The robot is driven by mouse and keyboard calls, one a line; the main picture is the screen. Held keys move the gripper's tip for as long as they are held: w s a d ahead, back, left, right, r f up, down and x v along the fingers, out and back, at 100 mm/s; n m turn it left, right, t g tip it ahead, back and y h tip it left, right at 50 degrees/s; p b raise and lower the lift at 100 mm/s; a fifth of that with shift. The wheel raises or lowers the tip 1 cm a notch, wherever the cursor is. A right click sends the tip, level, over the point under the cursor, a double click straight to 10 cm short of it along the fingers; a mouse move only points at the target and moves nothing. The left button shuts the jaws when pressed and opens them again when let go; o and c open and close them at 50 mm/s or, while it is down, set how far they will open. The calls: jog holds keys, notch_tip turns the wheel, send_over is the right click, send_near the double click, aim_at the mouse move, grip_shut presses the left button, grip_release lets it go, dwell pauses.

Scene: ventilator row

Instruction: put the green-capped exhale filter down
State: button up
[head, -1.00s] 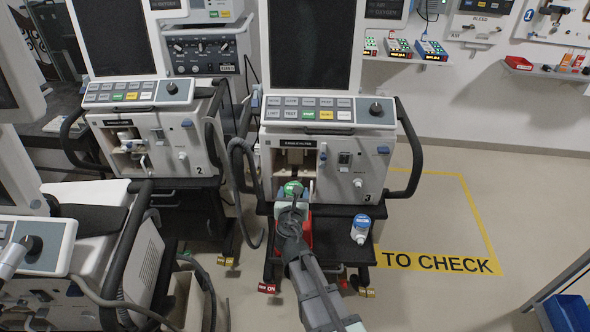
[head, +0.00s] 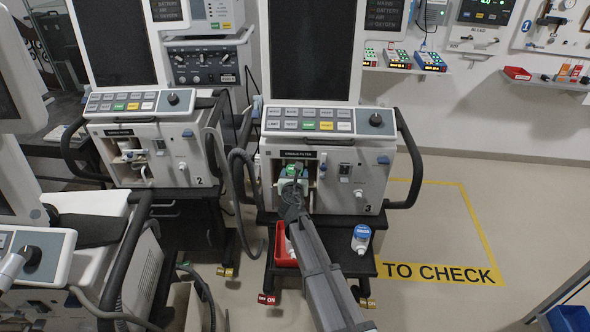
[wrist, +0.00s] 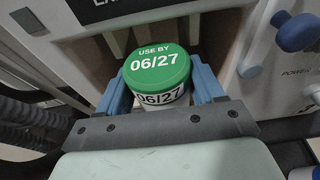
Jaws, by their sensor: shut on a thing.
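The green-capped exhale filter (wrist: 158,72) is upright between the two blue fingers of my gripper (wrist: 160,92) in the wrist view. Its cap reads "USE BY 06/27", and the same date shows on its white body. In the head view my gripper (head: 292,182) is at the filter opening in the front of ventilator 3 (head: 335,185), with the green cap (head: 292,170) just showing past it. The arm hides most of the filter and the lower part of the opening, so I cannot tell whether the filter touches anything there.
A blue-capped filter (head: 361,239) stands on the cart shelf right of my arm. Ventilator 2 (head: 160,160) stands left. The floor marked "TO CHECK" (head: 440,273) is clear.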

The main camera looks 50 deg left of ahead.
jog(key=w+a, duration=0.2)
jog(key=shift+w+a, duration=0.15)
jog(key=shift+a, duration=0.25)
jog(key=shift+f, duration=0.2)
jog(key=o, duration=1)
jog(key=shift+o, duration=0.2)
jog(key=v, duration=1.2)
jog(key=shift+d+r, duration=0.1)
jog(key=shift+r, duration=0.05)
